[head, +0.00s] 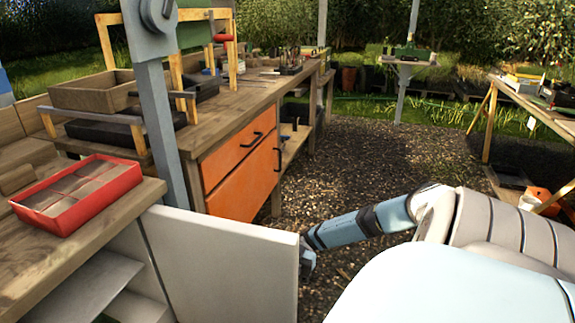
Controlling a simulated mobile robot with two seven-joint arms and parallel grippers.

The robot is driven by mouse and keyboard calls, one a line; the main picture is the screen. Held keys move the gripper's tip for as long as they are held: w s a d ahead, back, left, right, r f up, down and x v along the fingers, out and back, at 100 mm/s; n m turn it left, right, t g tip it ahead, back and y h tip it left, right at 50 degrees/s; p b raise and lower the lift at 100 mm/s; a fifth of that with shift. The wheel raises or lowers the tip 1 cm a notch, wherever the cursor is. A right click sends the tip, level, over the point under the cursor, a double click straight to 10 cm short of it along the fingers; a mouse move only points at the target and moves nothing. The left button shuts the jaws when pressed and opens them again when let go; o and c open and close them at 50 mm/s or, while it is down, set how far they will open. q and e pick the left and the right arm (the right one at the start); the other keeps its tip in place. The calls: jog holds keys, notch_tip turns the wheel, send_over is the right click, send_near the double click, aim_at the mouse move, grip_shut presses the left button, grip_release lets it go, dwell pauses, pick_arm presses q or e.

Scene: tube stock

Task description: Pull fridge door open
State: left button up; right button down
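The white fridge door (225,265) stands open in the lower middle of the head view, swung out from the wooden counter. White shelves (95,285) show in the opening at its left. My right arm comes in from the right, and my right gripper (307,262) is at the door's free right edge. The gripper is partly hidden behind that edge, so I cannot tell whether its fingers are open, shut or touching the door. My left gripper is not in view.
A red tray (75,195) sits on the counter above the fridge. Behind the door stand a grey post (160,130) and a workbench with orange drawers (240,175). Gravel ground (370,160) is open beyond my arm. A wooden table (530,100) stands at the right.

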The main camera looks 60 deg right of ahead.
jog(key=shift+w+d+f, duration=0.1)
jog(key=shift+d, duration=0.2)
jog(key=c, duration=1.1)
grip_release()
jog(key=shift+c, duration=0.2)
